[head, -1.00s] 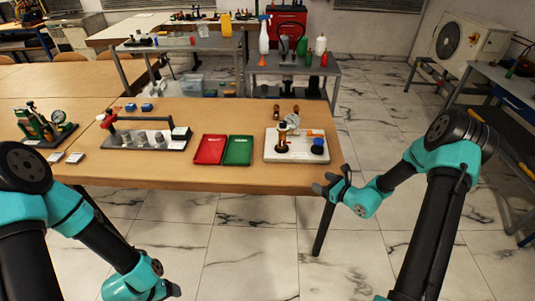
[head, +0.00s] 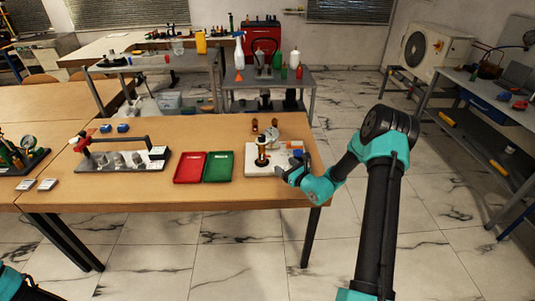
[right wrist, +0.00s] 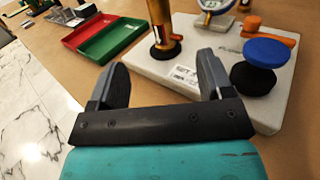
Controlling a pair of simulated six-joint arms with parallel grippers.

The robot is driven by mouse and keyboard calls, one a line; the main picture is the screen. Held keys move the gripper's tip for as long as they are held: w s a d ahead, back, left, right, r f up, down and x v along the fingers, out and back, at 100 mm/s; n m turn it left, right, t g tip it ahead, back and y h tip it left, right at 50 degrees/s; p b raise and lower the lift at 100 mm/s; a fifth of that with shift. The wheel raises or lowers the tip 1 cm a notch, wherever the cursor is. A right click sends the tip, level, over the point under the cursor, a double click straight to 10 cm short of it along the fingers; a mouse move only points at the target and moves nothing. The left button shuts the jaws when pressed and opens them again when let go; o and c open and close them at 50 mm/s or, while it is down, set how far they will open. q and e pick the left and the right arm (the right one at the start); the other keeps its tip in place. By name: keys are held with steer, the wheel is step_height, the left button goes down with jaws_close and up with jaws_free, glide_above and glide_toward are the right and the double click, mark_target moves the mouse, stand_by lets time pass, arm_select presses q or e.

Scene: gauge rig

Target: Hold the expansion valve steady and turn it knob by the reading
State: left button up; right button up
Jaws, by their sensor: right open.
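The brass valve with a black upper part (head: 262,152) stands upright on a white base plate (head: 254,172) at the table's right end. In the right wrist view the brass valve (right wrist: 165,46) is just beyond my fingers, its top cut off. A round blue knob (right wrist: 268,52) over a black piece stands on the plate's right side. A gauge (right wrist: 215,4) is partly cut off behind. My right gripper (head: 286,167) is at the plate's front right. In the right wrist view it (right wrist: 160,72) is open and empty, apart from valve and knob. My left gripper is out of view.
A red tray (head: 189,168) and a green tray (head: 218,167) lie left of the plate. A rack with a red-ended bar (head: 122,158) stands further left. An orange piece (right wrist: 268,34) lies behind the blue knob. Bare wood lies in front of the trays.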

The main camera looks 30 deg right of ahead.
mark_target(265, 151)
steer(key=w, duration=0.5)
steer(key=w+a, duration=0.1)
steer(key=w, duration=0.4)
steer(key=w+a, duration=0.1)
steer(key=w, duration=0.4)
steer(key=shift+w+a, duration=0.1)
steer(key=shift+w, duration=0.2)
steer(key=c, duration=1.2)
